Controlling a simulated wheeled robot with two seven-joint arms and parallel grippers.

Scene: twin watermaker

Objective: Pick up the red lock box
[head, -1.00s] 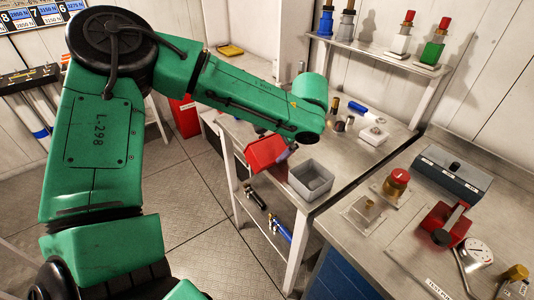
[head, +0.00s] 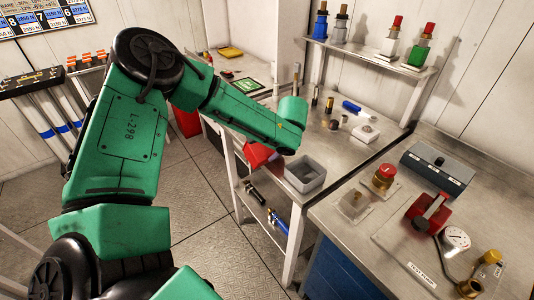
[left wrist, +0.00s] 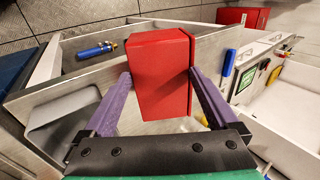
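The red lock box (left wrist: 160,75) sits between the two purple fingers of my left gripper (left wrist: 160,76) in the left wrist view. The fingers press on its two opposite sides. In the head view the red lock box (head: 258,154) shows tilted below the end of my green left arm, at the near left edge of the metal table. My arm hides part of it, and most of the gripper there. The box appears held up, but how far above the table I cannot tell. My right gripper is not in view.
A grey open bin (head: 305,174) stands just right of the box on the metal table (head: 335,155). Small fittings, a blue marker (head: 351,106) and a white block (head: 366,134) lie behind it. A workbench with a test pump (head: 430,212) is at the right.

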